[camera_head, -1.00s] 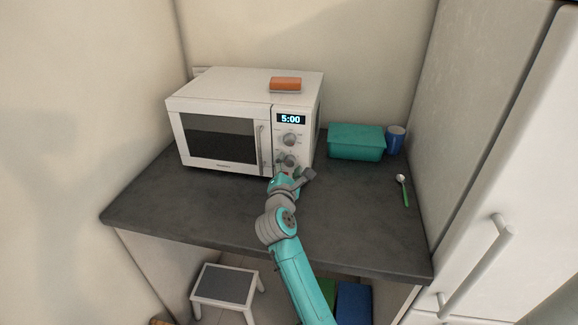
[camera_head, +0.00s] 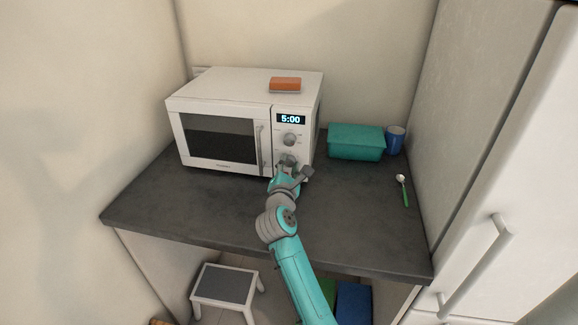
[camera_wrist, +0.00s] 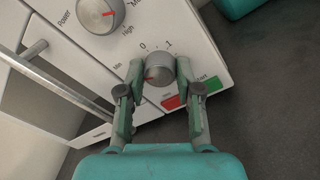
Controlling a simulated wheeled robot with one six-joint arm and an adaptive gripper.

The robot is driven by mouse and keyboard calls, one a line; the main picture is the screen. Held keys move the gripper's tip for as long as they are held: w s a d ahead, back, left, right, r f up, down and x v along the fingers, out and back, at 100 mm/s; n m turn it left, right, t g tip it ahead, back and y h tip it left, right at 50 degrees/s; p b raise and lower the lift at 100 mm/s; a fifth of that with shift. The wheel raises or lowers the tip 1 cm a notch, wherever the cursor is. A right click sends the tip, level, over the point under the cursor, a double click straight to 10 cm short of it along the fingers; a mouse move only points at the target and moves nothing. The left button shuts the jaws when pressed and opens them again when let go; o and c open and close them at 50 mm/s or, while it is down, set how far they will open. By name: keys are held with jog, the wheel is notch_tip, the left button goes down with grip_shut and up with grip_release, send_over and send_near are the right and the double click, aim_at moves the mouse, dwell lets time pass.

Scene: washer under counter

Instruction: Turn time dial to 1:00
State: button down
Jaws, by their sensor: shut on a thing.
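The white microwave (camera_head: 222,92) stands on the counter, and its display (camera_head: 291,119) reads 5:00. The lower dial, the time dial (camera_wrist: 159,70), is a grey knob with numerals 0 and 1 above it and a red mark pointing to the left in the wrist view. My gripper (camera_wrist: 160,67) is shut on this dial, one finger on each side. In the head view my gripper (camera_head: 289,166) covers most of the dial. The upper dial, the power dial (camera_wrist: 100,13), shows a red mark and Power and High labels.
A red button (camera_wrist: 173,102) and a green button (camera_wrist: 206,85) sit below the time dial. The door handle (camera_head: 261,147) is left of the dials. A teal box (camera_head: 356,142), a blue cup (camera_head: 396,140) and a green-handled spoon (camera_head: 404,190) lie to the right. An orange sponge (camera_head: 285,83) is on top.

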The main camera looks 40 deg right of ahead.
jog(key=n, duration=0.4)
jog(key=shift+n, duration=0.4)
jog(key=n, duration=0.4)
jog(key=shift+g, duration=0.3)
jog(key=n, duration=0.4)
jog(key=shift+n+g, duration=0.3)
jog(key=n, duration=0.4)
jog(key=shift+w+a, duration=0.1)
jog(key=n, duration=0.4)
jog(key=shift+g+h, duration=0.3)
jog(key=n, duration=0.4)
jog(key=shift+n, duration=0.3)
jog(key=n, duration=0.4)
jog(key=shift+h, duration=0.4)
jog(key=shift+f+n, duration=0.1)
jog(key=shift+n, duration=1.9)
